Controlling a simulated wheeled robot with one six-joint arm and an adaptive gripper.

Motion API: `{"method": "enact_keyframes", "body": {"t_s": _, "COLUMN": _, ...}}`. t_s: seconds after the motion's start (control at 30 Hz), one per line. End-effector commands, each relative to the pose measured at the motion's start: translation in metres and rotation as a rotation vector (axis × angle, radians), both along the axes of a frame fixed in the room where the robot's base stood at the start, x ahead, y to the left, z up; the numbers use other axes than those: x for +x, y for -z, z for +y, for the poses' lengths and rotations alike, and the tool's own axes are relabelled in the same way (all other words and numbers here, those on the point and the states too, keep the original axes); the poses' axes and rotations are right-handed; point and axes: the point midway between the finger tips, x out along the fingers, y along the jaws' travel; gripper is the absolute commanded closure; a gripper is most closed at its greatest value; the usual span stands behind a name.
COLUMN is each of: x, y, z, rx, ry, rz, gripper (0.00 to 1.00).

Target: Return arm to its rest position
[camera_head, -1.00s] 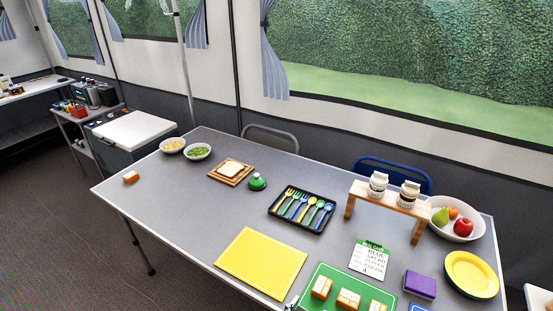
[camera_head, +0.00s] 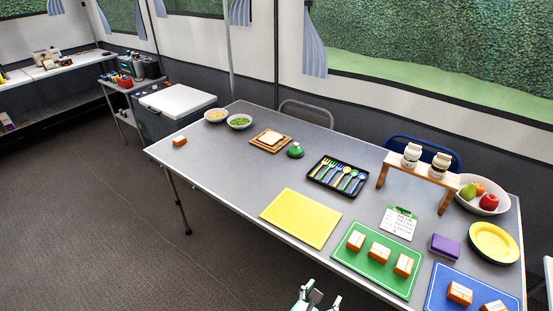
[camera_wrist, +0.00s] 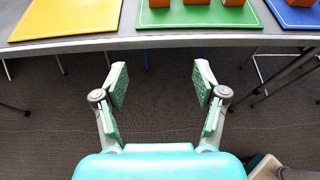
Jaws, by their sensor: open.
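My gripper (camera_head: 317,298) shows at the bottom edge of the head view, in front of the table's near edge and over the floor. In the wrist view my gripper (camera_wrist: 160,88) has its two fingers spread wide, with only dark floor between them. It is open and empty. The table's edge (camera_wrist: 150,42) lies beyond the fingertips. Most of my arm is hidden below the head view.
The grey table (camera_head: 215,165) carries a yellow mat (camera_head: 301,218), a green mat (camera_head: 352,262) and a blue mat (camera_head: 440,295). Orange-and-white boxes stand on the green and blue mats. A cutlery tray (camera_head: 313,173) lies behind. The floor (camera_head: 90,220) at left is clear.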

Motion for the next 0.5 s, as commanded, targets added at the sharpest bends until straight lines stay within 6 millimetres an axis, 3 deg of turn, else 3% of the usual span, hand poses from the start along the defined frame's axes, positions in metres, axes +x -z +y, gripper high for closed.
{"method": "enact_keyframes", "body": {"t_s": 0.5, "x": -0.024, "y": 0.029, "z": -0.018, "rx": 0.185, "ry": -0.01, "rz": -0.057, "gripper": 0.29}}
